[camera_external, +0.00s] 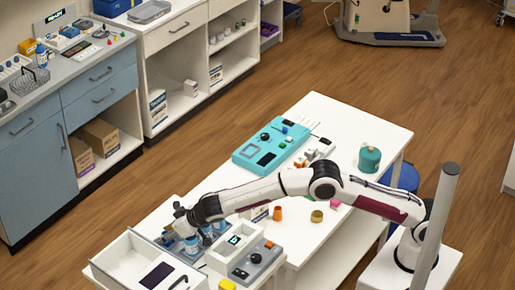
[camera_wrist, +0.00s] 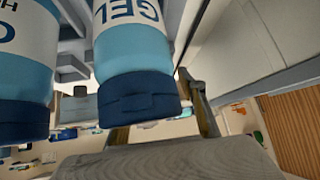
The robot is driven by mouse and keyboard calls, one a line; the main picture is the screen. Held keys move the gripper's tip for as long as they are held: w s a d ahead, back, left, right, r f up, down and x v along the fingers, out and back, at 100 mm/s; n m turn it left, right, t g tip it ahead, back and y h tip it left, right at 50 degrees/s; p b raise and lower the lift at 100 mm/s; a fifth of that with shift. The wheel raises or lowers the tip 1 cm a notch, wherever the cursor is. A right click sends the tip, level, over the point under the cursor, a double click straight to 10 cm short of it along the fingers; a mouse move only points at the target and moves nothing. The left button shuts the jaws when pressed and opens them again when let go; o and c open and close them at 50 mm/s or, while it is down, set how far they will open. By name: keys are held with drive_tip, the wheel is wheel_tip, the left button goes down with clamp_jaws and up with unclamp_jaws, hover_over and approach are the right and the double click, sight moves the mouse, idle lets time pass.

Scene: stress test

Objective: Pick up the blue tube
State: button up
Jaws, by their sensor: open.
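A blue tube (camera_wrist: 132,48) with a dark blue cap and a white label reading "GEL" fills the upper middle of the wrist view. A second blue tube (camera_wrist: 28,85) with a similar dark cap stands at its left, cut off by the picture edge. In the external view, small blue tubes (camera_external: 192,245) stand in a grey holder at the near end of the white table. My gripper (camera_external: 182,222) is open, low beside the tubes. In the wrist view, its fingers show below and to the right of the middle tube's cap; their tips are partly hidden, and I cannot tell whether they touch it.
A white bin (camera_external: 130,257) and a grey device (camera_external: 250,262) stand close around the tubes. A teal device (camera_external: 270,145), a teal round pot (camera_external: 370,158), an orange cup (camera_external: 278,213) and small blocks are farther along the table (camera_external: 345,115). The table's far end has free room.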

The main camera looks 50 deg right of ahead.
drive_tip(key=c, duration=1)
drive_tip(key=shift+r, duration=0.1)
wheel_tip(320, 180, up, 10)
idle(1.4)
